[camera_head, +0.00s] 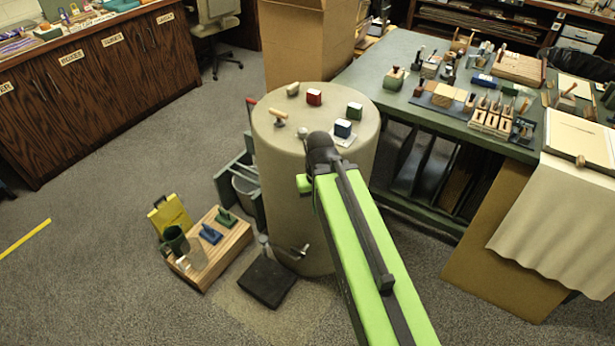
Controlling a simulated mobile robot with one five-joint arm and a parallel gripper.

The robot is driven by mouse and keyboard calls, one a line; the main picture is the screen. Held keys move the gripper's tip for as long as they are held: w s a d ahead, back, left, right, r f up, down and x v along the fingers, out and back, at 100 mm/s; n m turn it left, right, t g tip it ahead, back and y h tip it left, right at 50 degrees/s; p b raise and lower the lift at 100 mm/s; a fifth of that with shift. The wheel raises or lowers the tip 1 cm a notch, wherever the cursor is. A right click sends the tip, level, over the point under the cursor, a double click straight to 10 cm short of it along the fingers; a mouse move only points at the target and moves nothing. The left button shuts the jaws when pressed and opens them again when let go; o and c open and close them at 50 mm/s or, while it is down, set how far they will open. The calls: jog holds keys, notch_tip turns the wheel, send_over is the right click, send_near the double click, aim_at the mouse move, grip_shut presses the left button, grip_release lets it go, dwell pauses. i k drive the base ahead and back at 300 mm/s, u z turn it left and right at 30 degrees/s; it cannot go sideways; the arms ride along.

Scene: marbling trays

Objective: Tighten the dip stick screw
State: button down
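I cannot pick out the dip stick or its screw with certainty. A small piece with a tan bar-shaped top (280,116) stands on the round drum (275,165), near its left edge. A dark base (268,282) on the floor in front of the drum has a metal rod with a dark-ended crosspiece; I cannot tell what it is. My green arm reaches up from the bottom right, with its dark end joint in front of the drum's top. My gripper's fingers do not show.
Red (314,97), green (354,110) and blue (343,129) blocks sit on the drum. A wooden block with handled tools (224,240) lies on the floor at left. A crowded workbench (400,95) stands at right. Carpet at lower left is mostly clear.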

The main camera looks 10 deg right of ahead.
aim_at(302, 132)
jog(key=z, duration=1.3)
jog(key=k, duration=0.9)
jog(key=u, duration=0.95)
jog(key=i, duration=1)
jog(key=u, duration=0.05)
